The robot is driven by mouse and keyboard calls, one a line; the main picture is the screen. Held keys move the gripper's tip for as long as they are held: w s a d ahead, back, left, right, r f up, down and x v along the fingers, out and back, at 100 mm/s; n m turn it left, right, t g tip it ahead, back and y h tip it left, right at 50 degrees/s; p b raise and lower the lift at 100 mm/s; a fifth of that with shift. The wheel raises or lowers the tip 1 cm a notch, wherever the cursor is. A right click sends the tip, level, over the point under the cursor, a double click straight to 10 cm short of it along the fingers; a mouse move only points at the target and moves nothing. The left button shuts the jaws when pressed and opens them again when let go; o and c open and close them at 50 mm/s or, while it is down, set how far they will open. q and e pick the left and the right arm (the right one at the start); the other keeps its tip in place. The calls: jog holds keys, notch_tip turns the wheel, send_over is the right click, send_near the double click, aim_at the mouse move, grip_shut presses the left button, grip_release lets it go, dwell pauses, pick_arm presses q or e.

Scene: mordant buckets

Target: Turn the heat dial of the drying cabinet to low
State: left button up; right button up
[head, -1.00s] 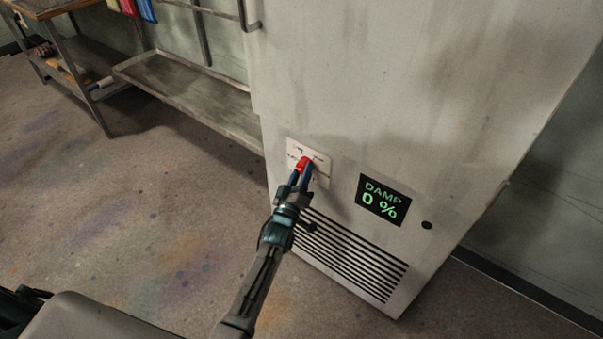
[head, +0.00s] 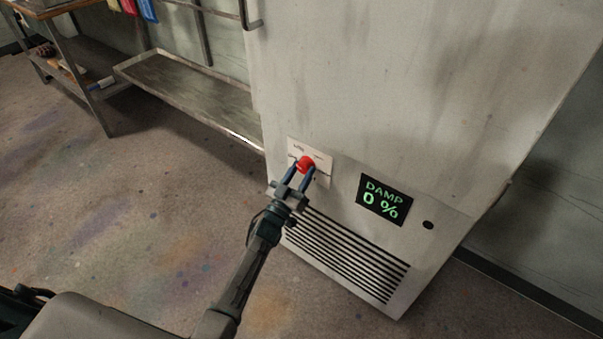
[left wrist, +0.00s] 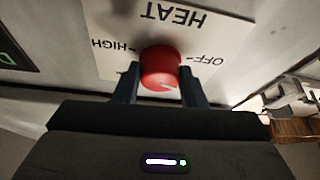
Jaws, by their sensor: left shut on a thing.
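The drying cabinet (head: 390,90) is a tall, pale, worn box. Its heat dial (head: 305,163) is a red round knob on a white plate (head: 322,161) low on the front. My left gripper (head: 304,170) is shut on the dial, one finger on each side. In the left wrist view the dial (left wrist: 160,62) sits between the fingertips; HEAT, HIGH and OFF read upside down around it. A small pale mark shows on the dial's lower edge there, towards my gripper. My gripper hides that side of the plate, and no LOW label is readable. My right gripper is not in view.
A lit display (head: 384,200) on the cabinet reads DAMP 0 %. A dark round spot (head: 428,225) is beside it and a slatted vent (head: 345,255) below. A metal trough (head: 185,90) and a shelved table (head: 75,60) stand at left. The floor (head: 130,220) in front is clear.

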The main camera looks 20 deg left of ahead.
pick_arm(q)
jog(key=m+h, duration=0.1)
jog(key=m, duration=0.2)
jog(key=m+g+h, duration=0.1)
jog(key=m+h, duration=0.1)
jog(key=m, duration=0.1)
jog(key=shift+a+m+h, duration=0.15)
jog(key=shift+m+h, duration=0.15)
jog(key=shift+m, duration=0.1)
jog(key=shift+w+a+m+g+h, duration=0.1)
jog(key=shift+m+g+h, duration=0.7)
jog(key=shift+m, duration=1.1)
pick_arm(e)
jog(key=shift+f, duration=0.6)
pick_arm(q)
jog(key=o, duration=1)
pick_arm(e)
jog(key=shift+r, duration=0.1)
pick_arm(q)
jog(key=shift+s+a+f, duration=0.15)
jog(key=shift+s, duration=0.1)
jog(key=v, duration=1)
jog(key=shift+s+a+b, duration=0.1)
jog(key=shift+b, duration=0.3)
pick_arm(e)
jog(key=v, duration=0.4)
